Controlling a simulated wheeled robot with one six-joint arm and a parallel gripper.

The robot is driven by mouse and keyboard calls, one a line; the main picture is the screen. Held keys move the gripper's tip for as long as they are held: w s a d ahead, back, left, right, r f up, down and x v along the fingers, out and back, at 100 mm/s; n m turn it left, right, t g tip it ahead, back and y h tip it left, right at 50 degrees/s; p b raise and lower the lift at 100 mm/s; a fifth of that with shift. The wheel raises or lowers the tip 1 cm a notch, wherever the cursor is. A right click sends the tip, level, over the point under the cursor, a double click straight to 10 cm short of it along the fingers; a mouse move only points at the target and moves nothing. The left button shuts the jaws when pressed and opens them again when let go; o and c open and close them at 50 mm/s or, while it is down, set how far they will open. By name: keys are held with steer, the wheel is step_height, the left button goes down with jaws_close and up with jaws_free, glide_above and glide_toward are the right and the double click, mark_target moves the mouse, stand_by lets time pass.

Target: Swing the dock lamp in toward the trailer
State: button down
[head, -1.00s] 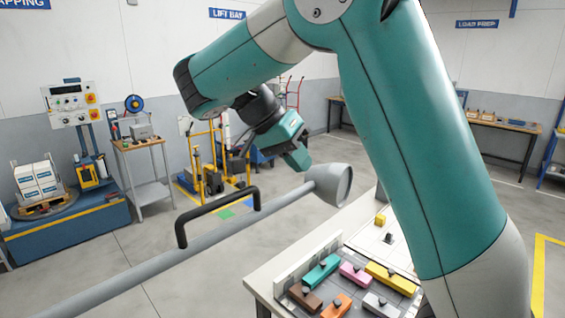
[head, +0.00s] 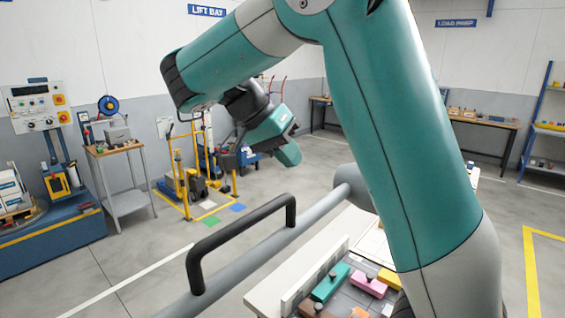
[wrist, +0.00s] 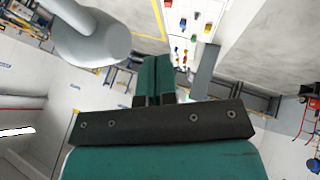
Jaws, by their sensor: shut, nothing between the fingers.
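The dock lamp is a grey tube arm (head: 325,210) with a black bar handle (head: 240,238) on its side. It runs from the bottom left up to a grey lamp head (head: 352,185), mostly hidden behind my arm in the head view. My gripper (head: 289,153) is shut and empty. It appears above and beyond the handle in the picture, apart from it. In the wrist view its teal fingers (wrist: 154,75) are together, and a grey rounded shape, seemingly the lamp head (wrist: 95,40), is at upper left. The handle is not visible there.
A table (head: 262,300) with coloured blocks stands at the lower right, partly behind my arm. A yellow lift frame (head: 190,165), a grey stand (head: 125,180) and a blue machine (head: 60,235) stand at left. Open floor lies between them and the lamp.

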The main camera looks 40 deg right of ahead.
steer(key=s+d+f+b, duration=0.2)
steer(key=s+d+f, duration=0.2)
steer(key=s, duration=0.1)
steer(key=shift+s, duration=0.25)
stand_by(0.3)
